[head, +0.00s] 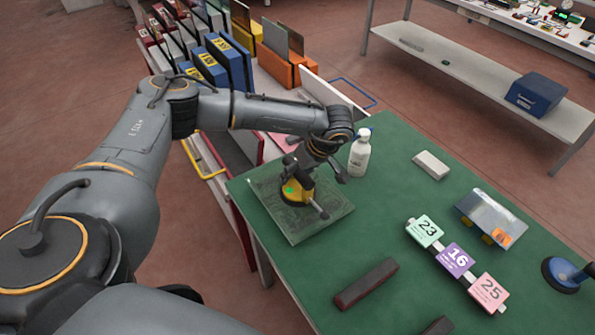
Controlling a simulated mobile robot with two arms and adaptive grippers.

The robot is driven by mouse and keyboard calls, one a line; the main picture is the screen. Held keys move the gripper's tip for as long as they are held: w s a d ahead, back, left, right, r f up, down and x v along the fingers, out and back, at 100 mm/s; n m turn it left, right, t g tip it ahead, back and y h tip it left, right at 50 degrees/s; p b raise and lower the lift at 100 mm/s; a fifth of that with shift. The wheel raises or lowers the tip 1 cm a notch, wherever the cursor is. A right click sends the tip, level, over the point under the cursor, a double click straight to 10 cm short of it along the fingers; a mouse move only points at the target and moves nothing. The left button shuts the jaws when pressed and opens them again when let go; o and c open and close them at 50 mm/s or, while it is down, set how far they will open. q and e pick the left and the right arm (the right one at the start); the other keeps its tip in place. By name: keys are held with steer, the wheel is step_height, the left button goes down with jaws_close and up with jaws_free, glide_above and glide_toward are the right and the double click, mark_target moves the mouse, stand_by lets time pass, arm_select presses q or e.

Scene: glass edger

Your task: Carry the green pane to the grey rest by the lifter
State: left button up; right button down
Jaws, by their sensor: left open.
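The green pane (322,217) is a square, see-through sheet lying flat on the green table at its left corner. A yellow and dark tool (297,191) with a short grey bar stands on the pane. My left gripper (316,168) is open just above this tool, with a dark finger on its right side; the arm hides part of the contact. A blue, round-based tool that looks like a lifter (565,274) stands at the right edge. A light grey block (432,165) lies farther back. My right gripper is out of view.
A white bottle (360,154) stands close beside my left gripper. Number cards (457,260), a clear pane with an orange label (491,217) and a dark reddish bar (366,284) lie on the table (400,215). Racks of coloured holders (230,60) stand behind.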

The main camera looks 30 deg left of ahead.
arm_select(q)
steer(key=v, duration=1.2)
steer(key=shift+r, duration=0.15)
